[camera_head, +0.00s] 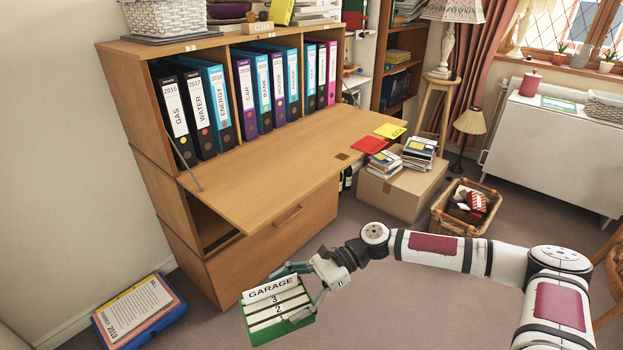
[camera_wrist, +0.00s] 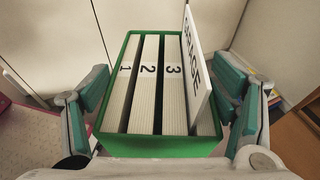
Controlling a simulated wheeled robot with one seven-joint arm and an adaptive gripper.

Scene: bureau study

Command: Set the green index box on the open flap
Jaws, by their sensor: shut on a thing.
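The green index box (camera_head: 280,327) holds white numbered cards and a divider marked GARAGE. My gripper (camera_head: 293,293) is shut on it, with a finger on either side, and holds it in front of the bureau, lower than the flap. The box also shows in the wrist view (camera_wrist: 165,147), between the green-padded fingers (camera_wrist: 165,100). The open flap (camera_head: 270,178) is a wooden panel folded down level from the bureau. Its near and middle surface is bare. The underside of the box is hidden.
Several ring binders (camera_head: 250,95) stand in the bureau behind the flap. A red folder (camera_head: 368,145) and a yellow folder (camera_head: 390,131) lie at the flap's far right end. A cardboard box (camera_head: 402,193) with books and a wicker basket (camera_head: 466,208) stand to the right. A blue box (camera_head: 140,313) lies on the floor at left.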

